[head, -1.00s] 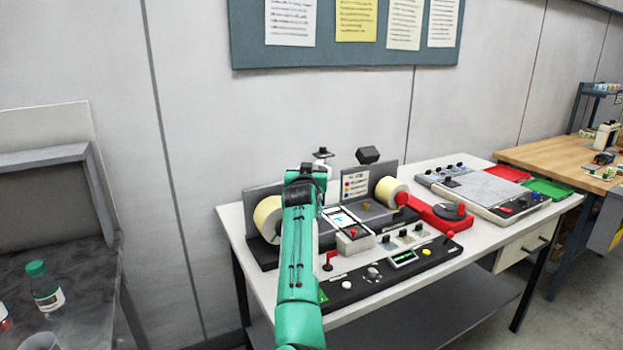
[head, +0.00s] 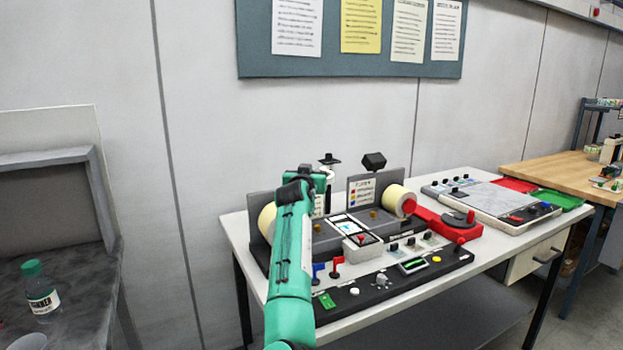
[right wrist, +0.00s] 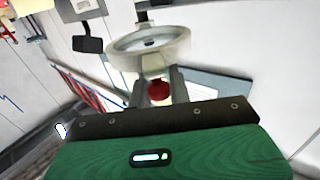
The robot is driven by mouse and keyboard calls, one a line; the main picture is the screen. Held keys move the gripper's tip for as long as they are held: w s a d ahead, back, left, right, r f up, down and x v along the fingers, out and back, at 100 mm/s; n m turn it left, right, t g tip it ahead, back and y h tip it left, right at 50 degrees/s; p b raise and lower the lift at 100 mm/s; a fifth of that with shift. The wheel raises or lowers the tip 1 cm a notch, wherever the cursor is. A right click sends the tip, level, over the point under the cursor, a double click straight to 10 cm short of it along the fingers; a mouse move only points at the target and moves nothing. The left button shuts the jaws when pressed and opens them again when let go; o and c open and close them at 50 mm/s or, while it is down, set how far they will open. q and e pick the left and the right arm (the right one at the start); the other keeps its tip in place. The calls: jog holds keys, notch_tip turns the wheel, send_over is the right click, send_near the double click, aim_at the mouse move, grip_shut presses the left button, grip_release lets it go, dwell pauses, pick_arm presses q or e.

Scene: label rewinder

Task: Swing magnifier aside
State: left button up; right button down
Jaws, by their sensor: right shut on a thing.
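In the right wrist view, the magnifier is a white ring (right wrist: 148,46) with a red knob (right wrist: 158,90) on its near side. My right gripper (right wrist: 156,84) is shut on this knob, one grey finger on each side. In the head view my green right arm reaches up over the left part of the label rewinder (head: 350,298) and hides its own gripper and most of the magnifier. A white post with a black cap (head: 329,160) stands just behind the wrist. My left gripper is not in view.
The rewinder carries a label roll (head: 398,200) on the right, a red arm (head: 447,224), and blue (head: 318,268) and red (head: 337,266) levers in front. A dark lamp-like head (head: 374,161) rises behind it. A flat panel unit (head: 480,190) lies to the right.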

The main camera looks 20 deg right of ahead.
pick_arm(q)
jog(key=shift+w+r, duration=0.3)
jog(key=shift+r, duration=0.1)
pick_arm(e)
jog(key=shift+r, duration=0.2)
jog(key=c, duration=1.3)
grip_release()
jog(key=shift+d+f, duration=0.1)
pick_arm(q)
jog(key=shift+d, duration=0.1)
pick_arm(e)
jog(key=shift+f, duration=0.15)
